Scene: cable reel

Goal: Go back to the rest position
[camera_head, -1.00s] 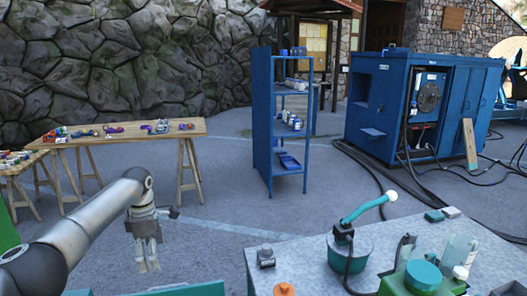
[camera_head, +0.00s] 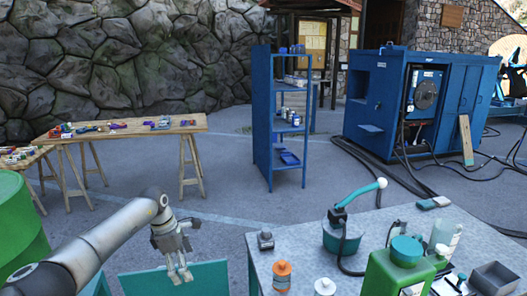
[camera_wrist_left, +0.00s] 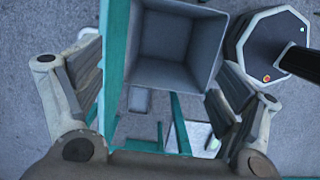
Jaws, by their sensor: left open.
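My left gripper (camera_head: 180,277) hangs at the end of my arm at the lower left of the head view, in front of a teal panel (camera_head: 205,280). It is open and holds nothing. In the left wrist view its two fingers stand wide apart (camera_wrist_left: 160,80), with a grey open-topped box (camera_wrist_left: 163,40) and teal frame bars (camera_wrist_left: 112,60) visible beyond and between them. I cannot tell how far below the fingers these lie. My right gripper is not in view.
A grey workbench (camera_head: 300,252) with bottles, a green container (camera_head: 395,275) and a teal-armed device (camera_head: 343,232) stands at the right. A green drum (camera_head: 15,220) is at the left edge. A blue shelf (camera_head: 262,120) and wooden table (camera_head: 125,130) stand behind, with open floor between.

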